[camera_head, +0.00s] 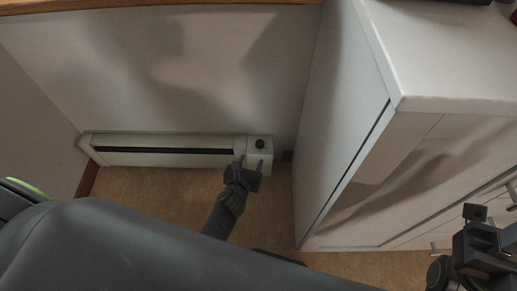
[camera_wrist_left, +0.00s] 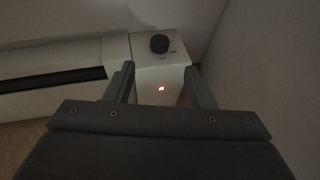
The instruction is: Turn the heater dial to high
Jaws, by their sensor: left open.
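The heater (camera_head: 170,158) is a long, low white unit with a dark slot along its top, set against the wall. Its dial (camera_head: 260,144) is a small black knob at the right end. In the left wrist view the dial (camera_wrist_left: 159,44) lies just beyond the fingertips, with tiny marks beside it that I cannot read. My right gripper (camera_head: 476,215) is at the lower right, away from the heater.
A white cabinet (camera_head: 336,130) stands close to the right of the heater, leaving a narrow gap. A white wall (camera_head: 200,70) is behind the heater. Brown floor (camera_head: 155,185) shows in front of it. Cabinet handles are near my right gripper.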

